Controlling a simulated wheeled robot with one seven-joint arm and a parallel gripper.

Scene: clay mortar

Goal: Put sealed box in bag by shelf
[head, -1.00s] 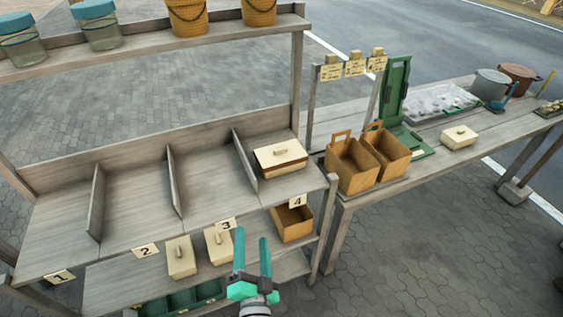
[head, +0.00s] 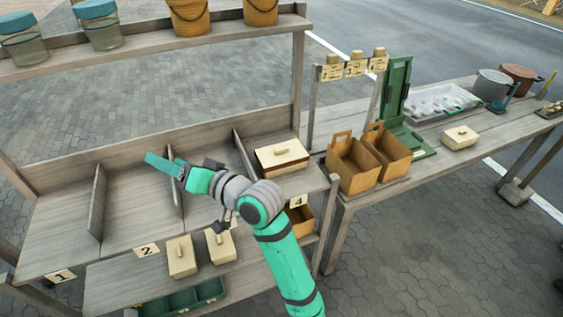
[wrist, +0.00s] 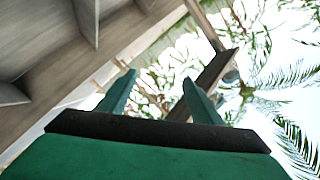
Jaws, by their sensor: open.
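A cream lidded box (head: 282,157) with a lid handle sits in the shelf's rightmost compartment, above label 4. Two similar cream boxes (head: 181,257) (head: 220,245) stand on the lower shelf, and another box (head: 459,138) lies on the right table. I cannot tell which is sealed. Two open brown bags with handles (head: 352,167) (head: 388,150) stand on the table beside the shelf. My gripper (head: 160,165) is over the middle compartments, left of the box in compartment 4. In the wrist view its two fingers (wrist: 160,92) are apart with nothing between them.
Upright dividers (head: 170,180) split the shelf. Jars (head: 97,24) and baskets (head: 188,17) stand on the top board. A brown bin (head: 301,220), partly hidden by my arm, and a green crate (head: 182,298) sit below. A green stand (head: 395,90) rises behind the bags.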

